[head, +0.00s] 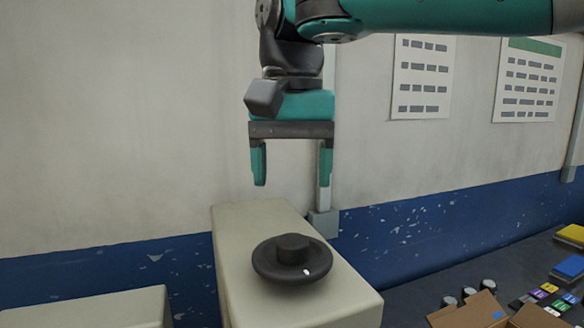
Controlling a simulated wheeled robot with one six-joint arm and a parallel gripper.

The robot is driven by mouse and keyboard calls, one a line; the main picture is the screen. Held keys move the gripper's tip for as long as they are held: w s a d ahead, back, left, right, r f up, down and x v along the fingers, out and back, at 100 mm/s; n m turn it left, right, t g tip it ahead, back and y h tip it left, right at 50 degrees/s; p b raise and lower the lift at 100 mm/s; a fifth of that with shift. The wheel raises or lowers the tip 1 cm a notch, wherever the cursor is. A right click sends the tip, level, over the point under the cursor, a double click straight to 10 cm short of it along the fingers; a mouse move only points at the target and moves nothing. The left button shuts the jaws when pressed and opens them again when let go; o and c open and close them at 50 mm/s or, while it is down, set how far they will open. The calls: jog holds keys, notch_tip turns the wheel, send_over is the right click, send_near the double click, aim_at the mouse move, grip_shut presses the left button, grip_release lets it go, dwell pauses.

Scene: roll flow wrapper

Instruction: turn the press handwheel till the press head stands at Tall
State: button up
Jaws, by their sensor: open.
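The black handwheel (272,265) lies flat on top of a cream machine housing (310,301). It has a raised round hub and a small white mark on its front right rim. My gripper (291,184) is open and empty, pointing down above the handwheel, clear of it. A gap shows between its fingertips and the hub. The press head and any height scale with Tall on it cannot be made out in this view.
Another cream housing (90,310) is at the lower left. Open cardboard boxes (468,314), small dark round items and coloured blocks (568,268) lie at the right. A pale post (324,190) stands behind the handwheel by the wall.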

notch_tip(320, 180, up, 8)
jog(key=p, duration=0.7)
jog(key=shift+r, duration=0.15)
